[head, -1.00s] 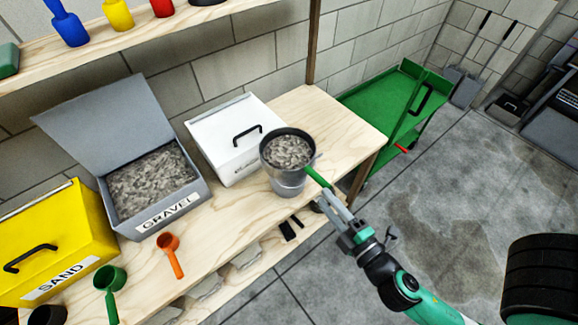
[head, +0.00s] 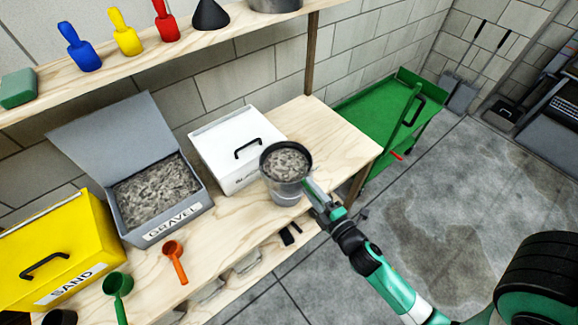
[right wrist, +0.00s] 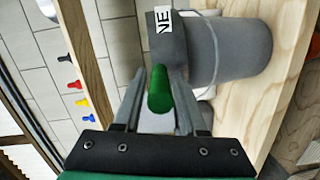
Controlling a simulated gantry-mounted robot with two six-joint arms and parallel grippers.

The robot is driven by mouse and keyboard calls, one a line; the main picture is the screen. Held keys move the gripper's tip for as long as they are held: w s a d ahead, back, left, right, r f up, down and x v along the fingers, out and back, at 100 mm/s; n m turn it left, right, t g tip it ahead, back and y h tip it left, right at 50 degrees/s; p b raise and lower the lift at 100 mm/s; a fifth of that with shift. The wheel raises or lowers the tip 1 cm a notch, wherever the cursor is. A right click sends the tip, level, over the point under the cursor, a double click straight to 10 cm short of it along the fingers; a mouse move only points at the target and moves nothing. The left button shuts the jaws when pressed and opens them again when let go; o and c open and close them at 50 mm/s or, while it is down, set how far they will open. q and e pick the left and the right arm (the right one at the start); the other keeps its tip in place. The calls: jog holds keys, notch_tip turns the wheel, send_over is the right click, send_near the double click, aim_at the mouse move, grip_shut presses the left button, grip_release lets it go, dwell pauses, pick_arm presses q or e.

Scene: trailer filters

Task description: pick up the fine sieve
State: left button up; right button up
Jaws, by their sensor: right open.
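The fine sieve (head: 266,177), a dark round pan holding gravel, sits on top of a grey bucket (head: 287,193) at the bench's front edge. In the right wrist view the sieve (right wrist: 171,48) carries a white label of which "NE" is readable. Its green handle (right wrist: 159,88) points toward the camera. My right gripper (head: 314,188) is at the handle and mostly hides it in the head view. In the wrist view the right gripper's fingers (right wrist: 158,105) stand open on either side of the handle, with gaps visible. My left gripper is not in view.
Behind the bucket stands a closed white box (head: 235,140). An open grey gravel box (head: 165,228), an orange scoop (head: 176,262), a green scoop (head: 118,286) and a yellow sand box (head: 75,245) are to the left. A green cart (head: 375,115) stands right of the bench. Floor in front is open.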

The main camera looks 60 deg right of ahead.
jog(key=x, duration=0.2)
jog(key=shift+w+d, duration=0.25)
jog(key=shift+w, duration=0.05)
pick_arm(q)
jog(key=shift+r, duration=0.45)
pick_arm(e)
jog(key=shift+s, duration=0.1)
jog(key=shift+c, duration=0.3)
grip_shut()
jog(key=shift+r, duration=0.15)
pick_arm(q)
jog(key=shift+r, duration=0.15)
pick_arm(e)
jog(key=shift+r, duration=0.1)
